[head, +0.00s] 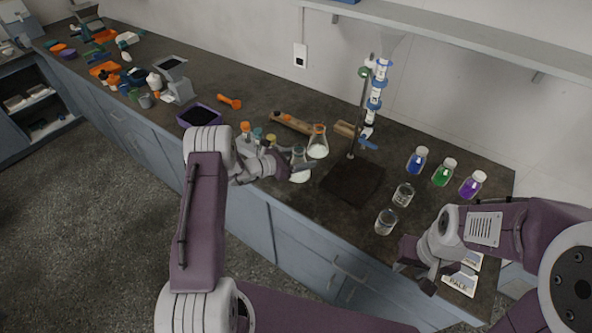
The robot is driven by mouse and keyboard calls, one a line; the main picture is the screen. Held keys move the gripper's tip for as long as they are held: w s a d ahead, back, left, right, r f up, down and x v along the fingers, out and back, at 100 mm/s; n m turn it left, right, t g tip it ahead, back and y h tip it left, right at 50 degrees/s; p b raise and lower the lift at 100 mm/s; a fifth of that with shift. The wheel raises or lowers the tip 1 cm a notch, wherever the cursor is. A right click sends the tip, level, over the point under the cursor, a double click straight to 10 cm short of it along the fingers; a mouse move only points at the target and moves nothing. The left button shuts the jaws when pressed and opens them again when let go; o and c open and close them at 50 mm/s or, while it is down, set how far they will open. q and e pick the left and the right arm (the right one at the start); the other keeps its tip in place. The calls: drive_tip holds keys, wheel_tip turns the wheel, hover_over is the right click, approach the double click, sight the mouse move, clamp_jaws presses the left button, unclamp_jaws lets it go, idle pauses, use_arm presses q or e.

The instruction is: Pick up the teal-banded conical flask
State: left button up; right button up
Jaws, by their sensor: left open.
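A conical flask (299,155) stands on the dark bench just beyond my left gripper, partly hidden by it. Its band looks greyish-teal, but is too small to be sure. A second conical flask (318,146) with an orange band and pale contents stands just behind it to the right. My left gripper (298,172) is open at the near side of the first flask. Whether its fingers touch the glass cannot be told. My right gripper (422,281) hangs over the bench's front edge at the right, away from the flasks; its jaw opening is unclear.
A retort stand (361,110) with a blue-jointed column stands behind a dark square base (352,181). Two clear beakers (386,222) and blue, green and purple bottles (443,172) stand at right. Small capped containers (245,131) crowd my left wrist. A purple tray (199,116) lies further left.

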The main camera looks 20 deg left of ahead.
sight(304, 159)
use_arm(q)
drive_tip(key=shift+w+d+f, duration=0.1)
drive_tip(key=shift+w+d, duration=0.05)
clamp_jaws()
drive_tip(key=shift+r, duration=0.95)
drive_tip(key=r, duration=0.1)
drive_tip(key=r+b, duration=0.1)
drive_tip(key=shift+s+d+r, duration=0.15)
drive_tip(key=shift+s+r, duration=0.1)
drive_tip(key=shift+r, duration=0.05)
drive_tip(key=s+d+r+b, duration=0.1)
drive_tip(key=s+d+r, duration=0.5)
drive_tip(key=s+d, duration=0.1)
drive_tip(key=shift+s+d+r+b, duration=0.3)
drive_tip(key=shift+d+b, duration=0.1)
drive_tip(key=shift+d, duration=0.2)
